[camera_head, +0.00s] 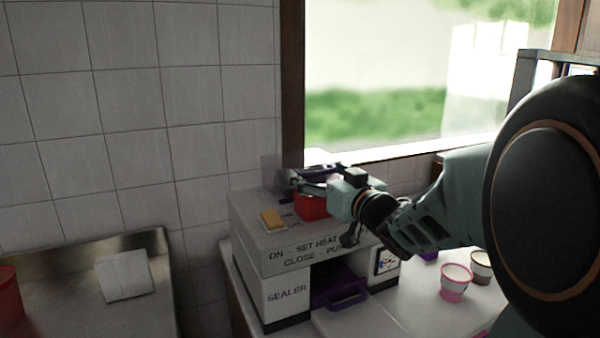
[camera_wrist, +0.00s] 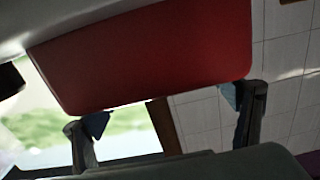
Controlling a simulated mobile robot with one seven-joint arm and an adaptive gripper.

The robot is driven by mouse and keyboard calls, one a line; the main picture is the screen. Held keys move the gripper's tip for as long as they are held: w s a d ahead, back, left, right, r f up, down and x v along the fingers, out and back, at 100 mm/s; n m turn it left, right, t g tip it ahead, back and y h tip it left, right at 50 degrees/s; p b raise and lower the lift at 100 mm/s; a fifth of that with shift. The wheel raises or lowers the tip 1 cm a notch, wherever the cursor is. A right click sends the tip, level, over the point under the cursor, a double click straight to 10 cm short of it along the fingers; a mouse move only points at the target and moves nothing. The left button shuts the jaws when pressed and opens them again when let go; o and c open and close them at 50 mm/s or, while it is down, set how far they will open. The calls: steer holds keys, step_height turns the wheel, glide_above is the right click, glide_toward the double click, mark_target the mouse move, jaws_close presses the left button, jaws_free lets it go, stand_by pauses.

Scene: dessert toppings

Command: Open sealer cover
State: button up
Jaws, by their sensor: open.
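The sealer (camera_head: 290,268) is a pale box with printed lettering on its front. A red block (camera_head: 312,206) sits on its top, partly hidden by my gripper. A yellow piece (camera_head: 271,219) lies to the left of the block. A purple tray with a handle (camera_head: 345,293) shows in the sealer's front opening. My gripper (camera_head: 298,182) is over the sealer's top, close to the red block. In the wrist view a large red face (camera_wrist: 150,50) spans most of the space between the spread fingers (camera_wrist: 165,107). Whether they touch it is unclear.
Pink-banded (camera_head: 455,282) and brown-banded (camera_head: 481,266) cups stand on the counter to the right. A metal counter (camera_head: 90,290) at left holds a white square item (camera_head: 125,276) and a red container (camera_head: 8,296). A tiled wall and window are behind.

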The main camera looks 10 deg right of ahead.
steer(key=shift+c, duration=0.2)
steer(key=c, duration=1.3)
steer(key=shift+r, duration=0.1)
steer(key=shift+c, duration=0.2)
steer(key=shift+r, duration=0.1)
